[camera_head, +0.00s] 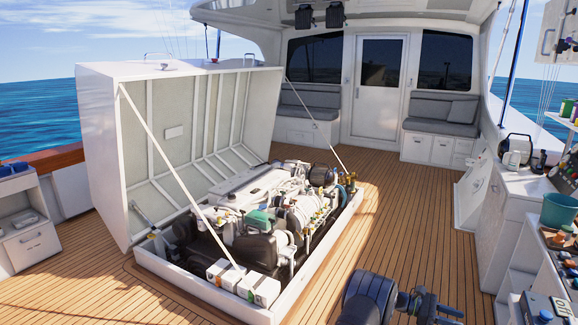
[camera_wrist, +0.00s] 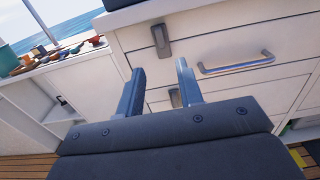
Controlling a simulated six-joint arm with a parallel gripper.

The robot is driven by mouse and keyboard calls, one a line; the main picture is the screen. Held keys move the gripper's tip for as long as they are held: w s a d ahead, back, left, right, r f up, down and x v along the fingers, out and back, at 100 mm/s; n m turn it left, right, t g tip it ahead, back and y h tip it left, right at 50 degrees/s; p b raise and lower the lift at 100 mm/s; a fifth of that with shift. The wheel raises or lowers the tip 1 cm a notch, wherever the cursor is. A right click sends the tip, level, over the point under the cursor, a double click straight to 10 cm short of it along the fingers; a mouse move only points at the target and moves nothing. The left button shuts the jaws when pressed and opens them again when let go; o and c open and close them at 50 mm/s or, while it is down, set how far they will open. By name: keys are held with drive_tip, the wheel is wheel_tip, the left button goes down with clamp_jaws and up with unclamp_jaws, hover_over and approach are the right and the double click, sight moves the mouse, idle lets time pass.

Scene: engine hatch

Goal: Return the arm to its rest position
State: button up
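My gripper (camera_wrist: 161,84) shows in the wrist view with its two fingers apart and nothing between them. It faces white drawer fronts (camera_wrist: 229,88), with a metal handle (camera_wrist: 236,64) to the right of the fingers. In the head view, my dark arm (camera_head: 371,296) is at the bottom edge, right of the hatch opening and above the teak deck. The small end of the arm (camera_head: 436,308) points right toward the side counter. Its fingers are too small to make out there, and the lower arm is cut off by the frame.
The white hatch lid (camera_head: 98,150) stands open on struts over the engine (camera_head: 275,200). The right counter (camera_head: 525,183) holds a teal bucket (camera_head: 558,210) and tools. Another cabinet (camera_head: 32,245) stands at left.

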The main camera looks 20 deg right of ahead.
drive_tip(key=s+d+m, duration=0.6)
drive_tip(key=d+m, duration=0.1)
drive_tip(key=m, duration=0.2)
drive_tip(key=shift+s+d+f, duration=0.15)
drive_tip(key=shift+s+f, duration=0.05)
drive_tip(key=shift+s, duration=0.15)
idle(1.6)
drive_tip(key=w+a+n, duration=0.7)
drive_tip(key=w+a, duration=0.2)
drive_tip(key=a, duration=0.1)
drive_tip(key=x, duration=0.7)
drive_tip(key=shift+d+r, duration=0.2)
drive_tip(key=shift+d, duration=0.15)
drive_tip(key=shift+s, duration=0.1)
